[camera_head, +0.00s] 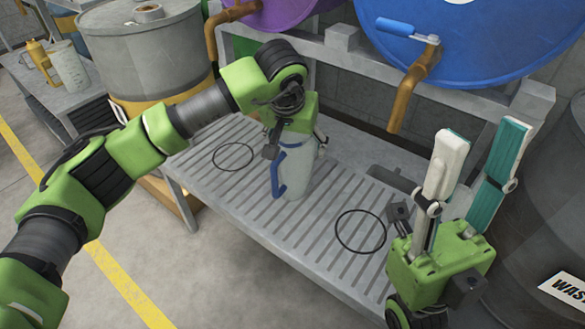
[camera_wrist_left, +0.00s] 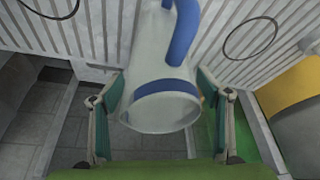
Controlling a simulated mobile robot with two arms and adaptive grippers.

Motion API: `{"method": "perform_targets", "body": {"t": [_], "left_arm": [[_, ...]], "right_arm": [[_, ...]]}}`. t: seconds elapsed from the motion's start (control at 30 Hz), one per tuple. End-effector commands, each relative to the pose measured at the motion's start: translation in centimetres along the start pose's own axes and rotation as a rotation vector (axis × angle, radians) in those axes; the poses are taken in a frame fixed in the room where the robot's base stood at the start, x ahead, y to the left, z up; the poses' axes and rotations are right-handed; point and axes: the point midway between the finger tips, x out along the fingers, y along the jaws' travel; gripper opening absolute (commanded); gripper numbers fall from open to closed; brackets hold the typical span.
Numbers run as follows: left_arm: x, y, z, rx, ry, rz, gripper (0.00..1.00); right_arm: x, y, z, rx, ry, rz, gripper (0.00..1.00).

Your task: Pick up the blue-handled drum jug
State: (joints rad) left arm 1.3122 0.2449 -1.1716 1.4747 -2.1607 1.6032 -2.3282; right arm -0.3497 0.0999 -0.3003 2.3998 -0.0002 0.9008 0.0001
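The drum jug (camera_head: 297,175), pale and translucent with a blue handle, stands upright on the slatted bench, its handle toward the left. My left gripper (camera_head: 296,142) points down over the jug's top. In the left wrist view, the jug's blue-edged mouth (camera_wrist_left: 160,112) lies between the two fingers (camera_wrist_left: 160,82), one on each side. The fingers look spread, with little room beside the jug; contact is hard to make out. My right gripper (camera_head: 470,170) is open and empty at the right, fingers pointing up.
The slatted metal bench (camera_head: 250,222) carries two dark rings (camera_head: 360,232). A blue drum (camera_head: 475,45) with a brown tap (camera_head: 412,90) and a purple drum (camera_head: 285,12) hang behind. A grey drum (camera_head: 150,60) stands left, a dark waste drum (camera_head: 535,235) right.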

Motion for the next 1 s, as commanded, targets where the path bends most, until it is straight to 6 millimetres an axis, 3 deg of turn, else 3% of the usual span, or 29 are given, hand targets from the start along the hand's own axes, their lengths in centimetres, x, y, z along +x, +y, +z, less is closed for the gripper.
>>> {"method": "perform_targets", "body": {"t": [0.03, 0.2, 0.67, 0.87, 1.0], "left_arm": [[0.0, 0.0, 0.0, 0.0, 0.0, 0.0, 0.57], [0.0, 0.0, 0.0, 0.0, 0.0, 0.0, 0.14], [-0.9, 0.0, -0.3, -0.002, 0.001, -0.001, 0.14], [-3.3, 0.3, -0.9, -0.003, 0.002, -0.003, 0.14], [-4.6, 0.6, -1.0, -0.005, 0.001, -0.003, 0.14]], "right_arm": [[0.0, 0.0, 0.0, 0.0, 0.0, 0.0, 0.4], [0.0, 0.0, 0.0, 0.0, -0.001, 0.0, 0.4], [0.5, 0.1, 0.8, -0.003, -0.041, 0.001, 0.4], [1.7, 0.3, 3.4, -0.011, -0.171, 0.003, 0.4], [1.0, 0.7, 7.5, -0.022, -0.361, 0.007, 0.4]]}}
